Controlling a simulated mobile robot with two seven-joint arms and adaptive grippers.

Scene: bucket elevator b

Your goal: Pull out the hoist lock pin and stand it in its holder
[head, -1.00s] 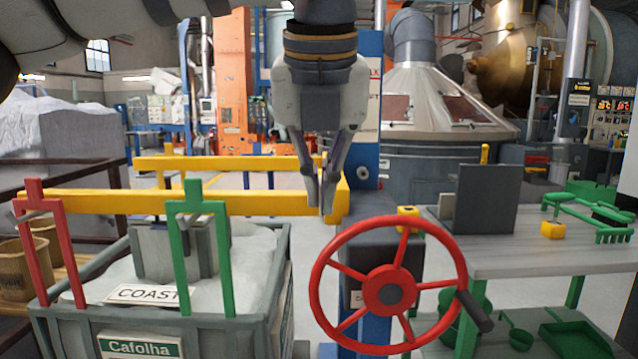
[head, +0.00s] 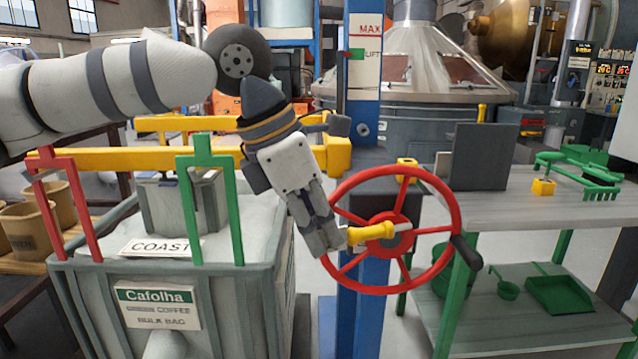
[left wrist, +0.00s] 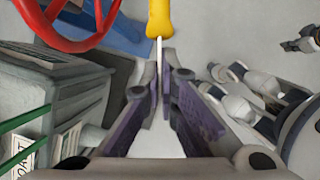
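The hoist lock pin (head: 370,232) has a yellow handle and a thin pale shaft. My left gripper (head: 328,245) is shut on it and holds it in the air in front of the red handwheel. In the left wrist view the pin's handle (left wrist: 159,18) points away from the fingers, and its shaft runs between the fingertips (left wrist: 161,62). A small yellow block (head: 543,187) that looks like a holder stands on the grey table, and another yellow block (head: 406,168) sits behind the wheel. I cannot tell which is the pin's holder. My right gripper is not clearly seen.
The red handwheel (head: 455,210) is close behind the pin. The yellow beam (head: 110,160), the red and green brackets and the coffee bag crate (head: 60,262) are at left. The grey table (head: 500,208) at right bears an upright dark panel (head: 480,157) and green tools.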

